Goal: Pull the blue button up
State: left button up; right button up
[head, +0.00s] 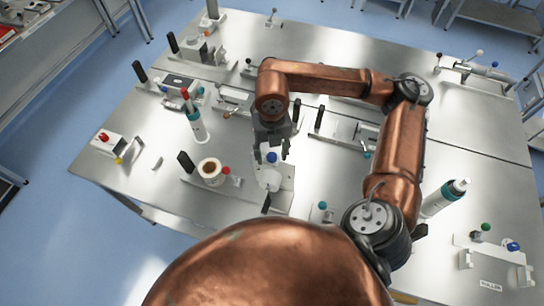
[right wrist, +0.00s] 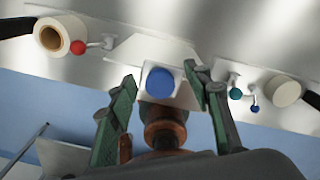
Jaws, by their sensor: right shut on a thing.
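The blue button (head: 271,157) sits on top of a small white block (head: 270,179) near the middle of the table. In the right wrist view the blue button (right wrist: 160,82) lies between the two green finger pads of my right gripper (right wrist: 163,84). In the head view my right gripper (head: 271,150) points down over the button, with one finger on each side of it. It is shut on the button; the exact contact is hard to see. My left gripper is not in view.
A white roll (head: 210,172) on a holder with a red knob (head: 226,170) stands just left. A teal knob (head: 322,205) is to the right. Several small fixtures cover the metal table (head: 255,45).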

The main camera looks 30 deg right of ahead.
aim_at(272, 156)
jog(key=shift+r, duration=0.25)
jog(key=o, duration=1.4)
jog(key=shift+r+p, duration=1.3)
jog(key=shift+r, duration=1.65)
